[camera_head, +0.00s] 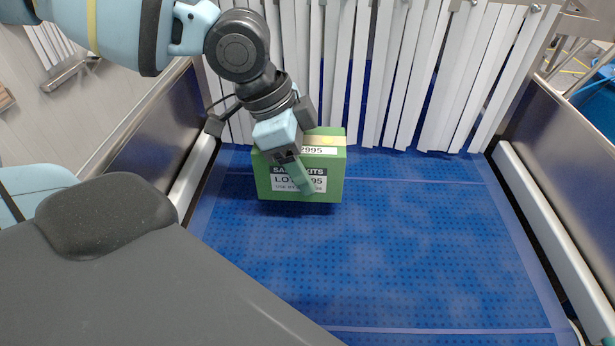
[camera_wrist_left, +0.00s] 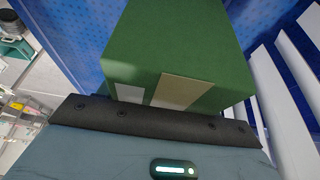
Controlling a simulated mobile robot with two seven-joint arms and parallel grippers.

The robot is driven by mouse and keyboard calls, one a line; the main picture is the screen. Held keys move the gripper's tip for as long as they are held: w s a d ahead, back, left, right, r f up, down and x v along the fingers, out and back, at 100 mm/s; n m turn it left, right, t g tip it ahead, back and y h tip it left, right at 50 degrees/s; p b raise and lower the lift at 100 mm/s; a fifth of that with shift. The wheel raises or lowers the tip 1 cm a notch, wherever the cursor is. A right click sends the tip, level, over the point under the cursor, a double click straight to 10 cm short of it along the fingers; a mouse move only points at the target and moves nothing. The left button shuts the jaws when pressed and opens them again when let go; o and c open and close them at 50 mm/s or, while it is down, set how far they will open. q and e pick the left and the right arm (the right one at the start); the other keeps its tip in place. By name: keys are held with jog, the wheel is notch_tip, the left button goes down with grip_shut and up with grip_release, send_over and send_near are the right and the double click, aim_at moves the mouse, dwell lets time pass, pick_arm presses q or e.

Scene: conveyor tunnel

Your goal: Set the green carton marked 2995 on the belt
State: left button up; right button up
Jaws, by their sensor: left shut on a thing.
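The green carton (camera_head: 328,178) is at the back left of the blue belt (camera_head: 400,240), just in front of the hanging strips. Its front label reads "LOT" with digits partly covered by a finger, and a top label shows "2995". My left gripper (camera_head: 299,168) reaches down from above and is shut on the carton. In the left wrist view the carton's green side (camera_wrist_left: 180,45) fills the middle, with a white and a tan patch near the gripper. The carton looks upright, at or close to the belt surface; I cannot tell whether it touches. My right gripper is not in view.
White strips (camera_head: 400,80) hang across the back of the belt. Metal side walls and pale rails (camera_head: 555,240) border it on both sides. The belt is clear to the right and in front of the carton. A blue container (camera_head: 598,100) stands outside at right.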

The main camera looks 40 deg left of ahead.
pick_arm(q)
jog(key=shift+f, duration=1.8)
jog(key=shift+f, duration=0.15)
jog(key=o, duration=1.5)
